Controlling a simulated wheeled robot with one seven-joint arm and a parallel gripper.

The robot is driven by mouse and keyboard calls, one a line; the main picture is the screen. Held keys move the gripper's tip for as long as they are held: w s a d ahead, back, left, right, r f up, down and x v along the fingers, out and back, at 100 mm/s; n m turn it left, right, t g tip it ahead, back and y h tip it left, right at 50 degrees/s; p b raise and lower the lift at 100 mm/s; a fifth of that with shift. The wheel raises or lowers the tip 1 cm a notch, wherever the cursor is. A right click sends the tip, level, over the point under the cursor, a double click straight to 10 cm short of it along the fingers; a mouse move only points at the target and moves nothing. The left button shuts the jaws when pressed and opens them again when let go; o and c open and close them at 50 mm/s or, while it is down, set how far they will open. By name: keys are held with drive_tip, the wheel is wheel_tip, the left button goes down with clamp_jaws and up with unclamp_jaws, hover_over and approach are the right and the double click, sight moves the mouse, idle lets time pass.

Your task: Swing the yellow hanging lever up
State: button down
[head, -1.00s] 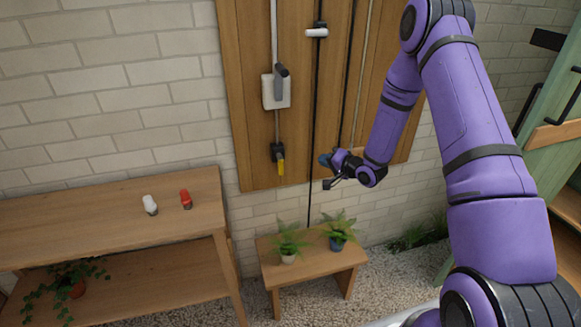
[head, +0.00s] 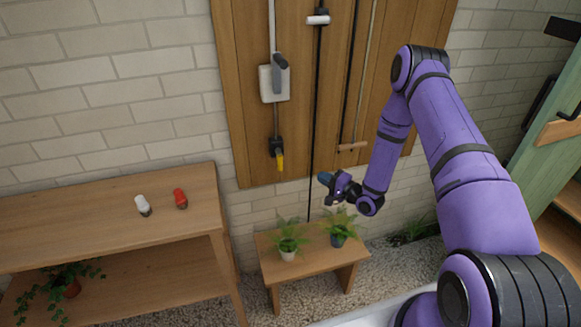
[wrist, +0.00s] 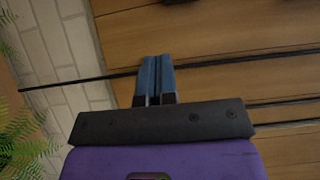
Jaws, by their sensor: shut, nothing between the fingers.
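The yellow lever (head: 280,162) hangs straight down from a small black mount (head: 276,146) near the lower left of the wooden wall panel (head: 248,100). My gripper (head: 325,177) is to the right of the lever and a little lower, apart from it. In the wrist view its blue fingers (wrist: 154,76) are together with nothing between them. The yellow lever does not show clearly in the wrist view.
A grey box with a dark-handled switch (head: 274,84) sits above the lever. A black cord (head: 314,110) hangs between lever and gripper. A low bench (head: 310,263) with two potted plants stands below. A table (head: 100,225) at left holds a white and a red item.

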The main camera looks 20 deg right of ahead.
sight(279, 160)
drive_tip(key=s+a+x, duration=0.1)
drive_tip(key=a+x, duration=0.1)
drive_tip(key=x, duration=1)
drive_tip(key=shift+a, duration=0.4)
